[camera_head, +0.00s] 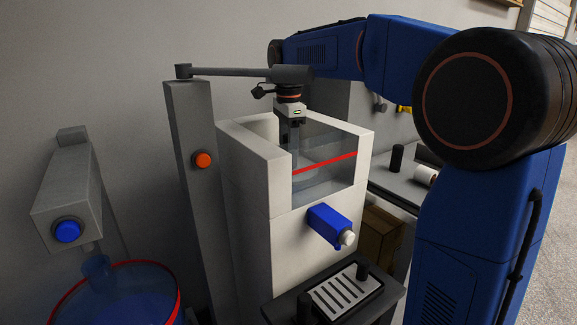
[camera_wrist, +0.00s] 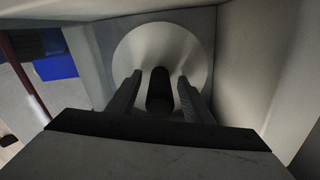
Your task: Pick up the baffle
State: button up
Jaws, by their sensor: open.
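The baffle appears to be a pale metallic round disc (camera_wrist: 160,45) with a dark upright knob (camera_wrist: 159,92), at the bottom of the white tank (camera_head: 252,165). My gripper (camera_wrist: 159,80) is pointed down inside the tank, its two fingers apart on either side of the knob. I cannot tell whether they touch it. In the head view my gripper (camera_head: 293,150) reaches down behind the tank's clear front window (camera_head: 335,172), and the disc is hard to make out there.
The tank's walls stand close around my gripper. A red line (camera_head: 322,164) crosses the window. A blue valve (camera_head: 328,224) juts from the tank front above a slotted drip tray (camera_head: 346,293). A grey post (camera_head: 190,130) with a dark bar (camera_head: 235,72) stands at left. A red-rimmed blue tub (camera_head: 120,295) is lower left.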

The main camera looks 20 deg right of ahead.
grip_shut()
jog(key=shift+r, duration=0.1)
